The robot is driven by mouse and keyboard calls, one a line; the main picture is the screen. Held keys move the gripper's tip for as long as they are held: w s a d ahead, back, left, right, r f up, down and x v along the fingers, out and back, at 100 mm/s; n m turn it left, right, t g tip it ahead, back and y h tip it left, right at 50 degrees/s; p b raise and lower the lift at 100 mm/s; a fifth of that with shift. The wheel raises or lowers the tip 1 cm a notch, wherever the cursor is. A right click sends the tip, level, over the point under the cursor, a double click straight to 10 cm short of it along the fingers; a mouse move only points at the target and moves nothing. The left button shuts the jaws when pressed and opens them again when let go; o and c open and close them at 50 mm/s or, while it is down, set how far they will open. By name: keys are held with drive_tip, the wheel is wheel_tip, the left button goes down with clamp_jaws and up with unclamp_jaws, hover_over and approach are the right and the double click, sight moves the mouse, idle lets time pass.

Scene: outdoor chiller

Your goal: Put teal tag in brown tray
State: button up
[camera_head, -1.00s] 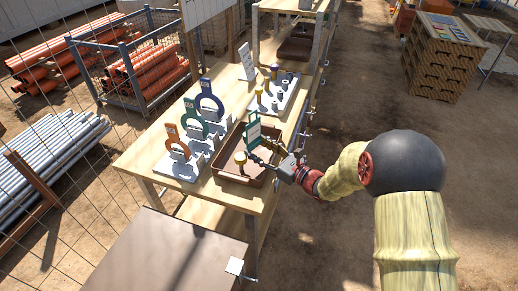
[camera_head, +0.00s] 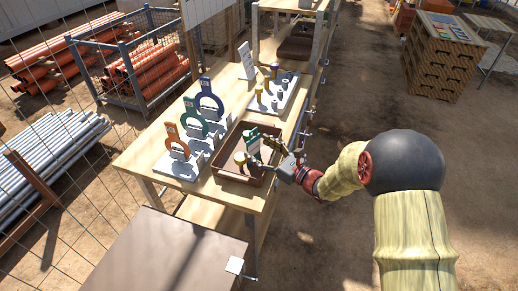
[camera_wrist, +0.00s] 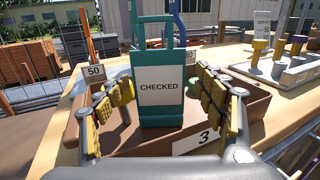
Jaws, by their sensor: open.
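The teal tag (camera_head: 254,141), with a white "CHECKED" label, stands inside the outline of the brown tray (camera_head: 240,180). In the wrist view the tag (camera_wrist: 158,120) looks upright, between the fingers of my gripper (camera_wrist: 166,95). The fingers are spread, with a gap on both sides of the tag. In the head view my gripper (camera_head: 265,153) is over the tray's right side. The tray (camera_wrist: 250,108) shows a "3" label on its near wall. Whether the tag's lower edge rests on the tray floor is hard to tell.
A brass-topped piece (camera_head: 240,158) is in the tray's left part. A rack with orange (camera_head: 177,141), green (camera_head: 194,118) and blue (camera_head: 210,96) tags stands left of it. A board with pegs (camera_head: 275,95) is behind. A brown surface (camera_head: 165,255) is in front.

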drive_tip(key=r+p+v, duration=0.1)
drive_tip(key=p+v, duration=0.2)
drive_tip(key=v, duration=0.9)
